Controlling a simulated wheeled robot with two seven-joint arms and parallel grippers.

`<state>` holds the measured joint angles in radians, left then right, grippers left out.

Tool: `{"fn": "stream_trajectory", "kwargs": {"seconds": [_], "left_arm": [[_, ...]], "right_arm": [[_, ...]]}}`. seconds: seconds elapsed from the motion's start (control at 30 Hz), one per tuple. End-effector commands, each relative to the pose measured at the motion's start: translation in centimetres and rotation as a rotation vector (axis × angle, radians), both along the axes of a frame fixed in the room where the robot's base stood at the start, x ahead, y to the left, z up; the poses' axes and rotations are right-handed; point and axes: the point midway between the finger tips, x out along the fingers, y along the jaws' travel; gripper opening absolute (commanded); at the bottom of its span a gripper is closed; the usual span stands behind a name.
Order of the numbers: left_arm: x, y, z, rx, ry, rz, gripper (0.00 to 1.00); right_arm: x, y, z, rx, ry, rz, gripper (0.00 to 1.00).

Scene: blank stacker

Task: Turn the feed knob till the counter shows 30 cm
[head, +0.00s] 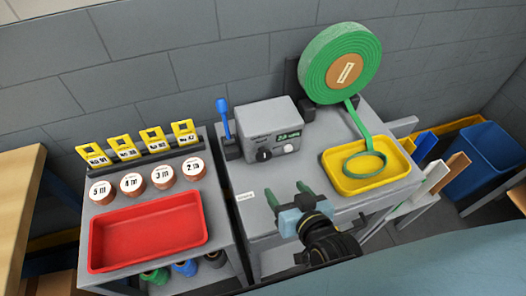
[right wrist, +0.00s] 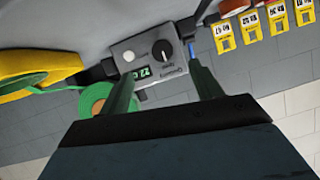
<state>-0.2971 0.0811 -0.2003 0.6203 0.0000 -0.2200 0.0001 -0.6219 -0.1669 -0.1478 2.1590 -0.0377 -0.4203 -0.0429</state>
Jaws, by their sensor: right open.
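The grey feeder box (head: 270,117) stands at the back of the grey bench, with a black feed knob (head: 264,155) on its front. Its small counter display (head: 289,136) has green digits too small to read surely. My right gripper (head: 284,190) is open and empty, in front of the box and apart from the knob. In the right wrist view, the knob (right wrist: 161,50) and the lit counter (right wrist: 143,73) show beyond and between my open fingers (right wrist: 160,68). My left gripper is not in view.
A green strip runs from the green roll (head: 340,62) into the yellow tray (head: 368,182), ending in a loop. A blue lever (head: 224,118) stands just left of the box. A red tray (head: 147,231), several labelled spools and yellow tags occupy the left table.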

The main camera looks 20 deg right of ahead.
Motion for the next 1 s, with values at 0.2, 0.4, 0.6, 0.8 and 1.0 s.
{"fn": "stream_trajectory", "kwargs": {"seconds": [0.2,0.4,0.6,0.8,1.0], "left_arm": [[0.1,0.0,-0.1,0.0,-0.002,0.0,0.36],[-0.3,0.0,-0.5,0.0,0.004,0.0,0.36],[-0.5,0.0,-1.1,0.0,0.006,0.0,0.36],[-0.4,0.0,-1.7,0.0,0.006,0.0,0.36],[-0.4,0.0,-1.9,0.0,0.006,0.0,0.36]], "right_arm": [[1.1,0.1,0.6,0.009,-0.047,-0.017,0.65],[4.1,0.4,-0.7,0.01,-0.047,-0.017,0.65],[7.9,0.8,-2.3,0.011,-0.045,-0.016,0.65],[10.9,1.1,-3.6,0.011,-0.044,-0.016,0.65],[12.4,1.2,-4.2,0.01,-0.043,-0.017,0.65]]}}
